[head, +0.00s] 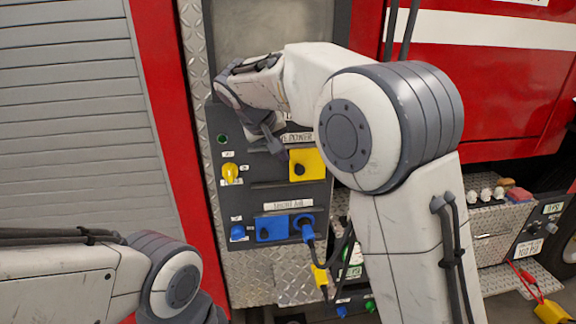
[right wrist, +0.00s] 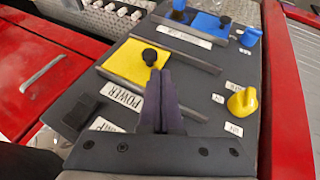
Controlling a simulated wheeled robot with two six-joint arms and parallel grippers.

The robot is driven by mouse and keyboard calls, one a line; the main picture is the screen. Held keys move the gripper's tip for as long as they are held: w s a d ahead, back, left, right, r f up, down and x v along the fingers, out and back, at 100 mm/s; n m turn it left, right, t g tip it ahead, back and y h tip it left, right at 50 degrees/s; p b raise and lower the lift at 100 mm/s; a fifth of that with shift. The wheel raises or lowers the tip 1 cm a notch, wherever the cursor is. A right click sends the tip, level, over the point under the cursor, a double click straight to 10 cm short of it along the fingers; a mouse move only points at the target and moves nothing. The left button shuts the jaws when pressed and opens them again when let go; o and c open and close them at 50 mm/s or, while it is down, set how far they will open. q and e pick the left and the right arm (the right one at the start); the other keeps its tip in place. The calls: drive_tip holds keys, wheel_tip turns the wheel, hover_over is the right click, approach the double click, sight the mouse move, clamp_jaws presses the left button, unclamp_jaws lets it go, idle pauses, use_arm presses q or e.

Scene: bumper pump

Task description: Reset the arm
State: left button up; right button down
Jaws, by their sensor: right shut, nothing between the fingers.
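My right arm reaches up across the middle of the head view and bends left to the dark control panel (head: 262,190). My right gripper (head: 276,149) is shut and empty in front of the panel, just left of the yellow plate (head: 314,161) with a black knob (head: 299,170). In the right wrist view the shut fingers (right wrist: 162,85) point at the panel beside the black knob (right wrist: 150,57); I cannot tell if they touch it. My left arm enters at the lower left with its joint bent down; its gripper is out of frame.
A yellow knob (head: 231,173), a blue knob (head: 238,232) and a blue plug with a cable (head: 304,226) sit on the panel. A grey shutter (head: 80,110) is left. Hanging cables, red bodywork (head: 500,90) and a lower-right control box (head: 535,240) lie around my right arm.

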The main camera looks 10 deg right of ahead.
drive_tip(key=s+a+f+n+g+y, duration=0.1)
drive_tip(key=s+f, duration=0.4)
drive_tip(key=s, duration=0.7)
drive_tip(key=s+a+f+n+g+y+b, duration=0.1)
drive_tip(key=s+f, duration=0.4)
drive_tip(key=s, duration=0.7)
drive_tip(key=s+a+f+n+g+y, duration=0.3)
drive_tip(key=s+a+f+n, duration=0.1)
drive_tip(key=s, duration=0.9)
drive_tip(key=shift+a+f+n+y, duration=0.4)
drive_tip(key=shift+f, duration=0.25)
